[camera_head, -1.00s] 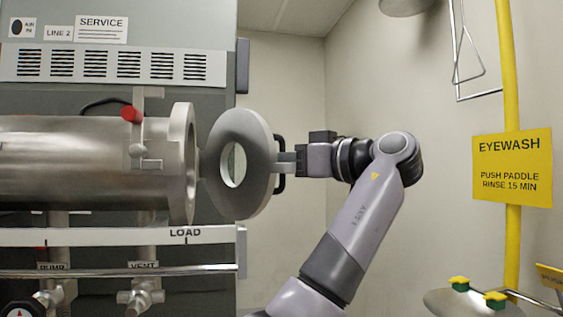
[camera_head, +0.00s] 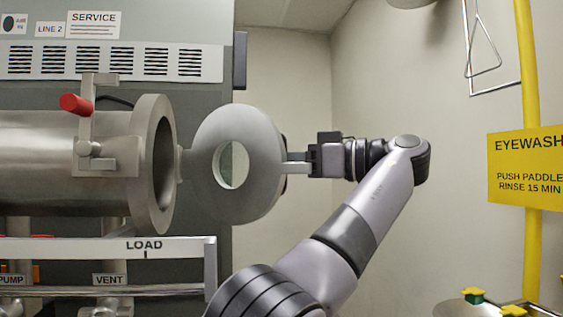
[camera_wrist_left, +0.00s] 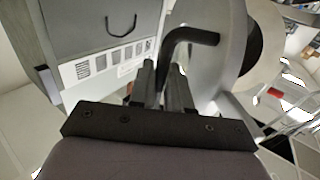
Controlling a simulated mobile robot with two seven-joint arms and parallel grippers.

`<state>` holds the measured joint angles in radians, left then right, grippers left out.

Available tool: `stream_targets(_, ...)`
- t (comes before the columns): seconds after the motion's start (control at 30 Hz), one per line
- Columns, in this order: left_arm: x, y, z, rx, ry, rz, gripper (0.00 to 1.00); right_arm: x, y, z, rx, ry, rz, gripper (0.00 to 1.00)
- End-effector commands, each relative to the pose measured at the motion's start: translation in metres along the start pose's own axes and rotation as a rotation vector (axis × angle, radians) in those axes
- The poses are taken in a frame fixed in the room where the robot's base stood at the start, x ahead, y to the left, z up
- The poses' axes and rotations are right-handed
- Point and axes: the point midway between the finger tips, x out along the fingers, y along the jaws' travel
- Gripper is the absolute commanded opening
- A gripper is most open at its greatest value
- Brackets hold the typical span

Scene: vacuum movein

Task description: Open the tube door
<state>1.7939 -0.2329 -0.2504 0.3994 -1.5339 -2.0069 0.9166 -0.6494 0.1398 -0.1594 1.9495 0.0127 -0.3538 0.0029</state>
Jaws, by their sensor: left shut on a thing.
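The steel tube (camera_head: 60,155) lies level at the left of the head view, its round flange (camera_head: 152,200) facing right with the opening showing. The grey round door (camera_head: 210,195), with a window (camera_head: 233,165), stands swung out from the flange and is joined near its left edge. My left gripper (camera_head: 288,162) is at the door's right, behind its edge. In the left wrist view, my gripper (camera_wrist_left: 164,68) is shut on the door's black bar handle (camera_wrist_left: 196,36), beside the door disc (camera_wrist_left: 215,60). My right gripper is not in view.
A red-tipped clamp lever (camera_head: 76,104) stands on top of the tube by the flange. A LOAD rail (camera_head: 100,248) runs below the tube. A yellow eyewash pole (camera_head: 530,80) and sign (camera_head: 525,165) stand at the right.

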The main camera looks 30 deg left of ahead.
Motion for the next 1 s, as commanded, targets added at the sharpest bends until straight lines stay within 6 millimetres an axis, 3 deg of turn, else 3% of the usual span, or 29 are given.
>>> stream_targets(0.47, -0.0004, -0.0002, 0.0004, 0.001, -0.001, -0.004, 0.0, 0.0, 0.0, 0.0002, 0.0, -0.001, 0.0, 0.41)
stream_targets(0.5, -0.0004, -0.0002, 0.0004, 0.001, -0.001, -0.004, 0.24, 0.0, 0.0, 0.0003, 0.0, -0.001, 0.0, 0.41)
stream_targets(0.53, -0.0004, -0.0002, 0.0004, 0.001, -0.001, -0.004, 0.3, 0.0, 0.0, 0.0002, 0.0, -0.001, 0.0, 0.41)
stream_targets(1.0, 0.0015, 0.0005, 0.0005, 0.001, -0.001, -0.003, 0.3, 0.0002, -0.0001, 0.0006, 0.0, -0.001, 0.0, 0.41)
